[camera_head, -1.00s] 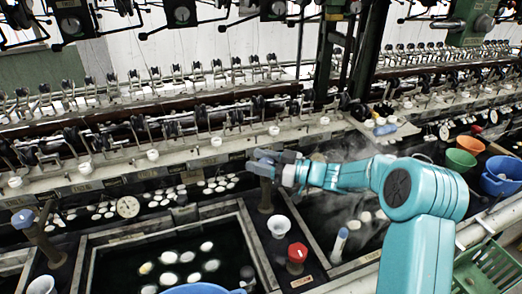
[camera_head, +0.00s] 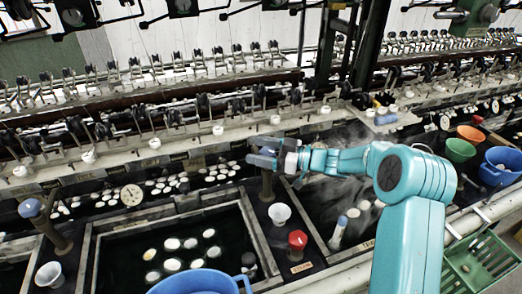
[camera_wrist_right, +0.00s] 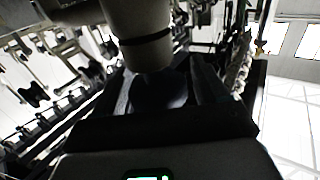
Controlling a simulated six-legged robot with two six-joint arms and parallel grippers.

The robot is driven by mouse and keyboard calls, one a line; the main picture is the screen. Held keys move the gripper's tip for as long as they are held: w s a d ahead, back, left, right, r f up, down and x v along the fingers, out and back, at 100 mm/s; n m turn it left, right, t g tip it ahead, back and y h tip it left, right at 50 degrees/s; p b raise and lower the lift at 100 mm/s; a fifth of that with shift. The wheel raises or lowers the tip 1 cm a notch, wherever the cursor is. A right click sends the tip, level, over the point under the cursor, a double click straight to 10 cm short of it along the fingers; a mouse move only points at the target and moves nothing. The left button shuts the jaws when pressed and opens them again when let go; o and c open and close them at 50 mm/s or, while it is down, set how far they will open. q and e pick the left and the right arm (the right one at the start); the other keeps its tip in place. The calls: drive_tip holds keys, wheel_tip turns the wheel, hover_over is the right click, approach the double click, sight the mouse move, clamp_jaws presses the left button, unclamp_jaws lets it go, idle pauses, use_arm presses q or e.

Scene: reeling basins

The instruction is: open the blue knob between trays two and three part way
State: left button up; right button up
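My right gripper (camera_head: 262,152) is at the top of a brown post (camera_head: 267,185) between two dark water trays. The right wrist view is dark, with a rounded dark shape (camera_wrist_right: 158,92) close to the camera that I cannot identify. Another brown post at the left carries a blue knob (camera_head: 30,208). The middle tray (camera_head: 95,240) and the right tray (camera_head: 318,232) hold pale cocoons. My left gripper is not in view.
A red knob (camera_head: 297,240) and a white cup (camera_head: 279,213) stand near the post. A blue basin (camera_head: 200,283) is at the front. Green (camera_head: 460,151) and blue (camera_head: 500,166) buckets stand at the right. Reeling machinery runs behind.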

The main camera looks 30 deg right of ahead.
drive_tip(key=b+v, duration=0.2)
drive_tip(key=v, duration=1.4)
drive_tip(key=shift+s, duration=0.2)
drive_tip(key=shift+d, duration=0.1)
idle(1.4)
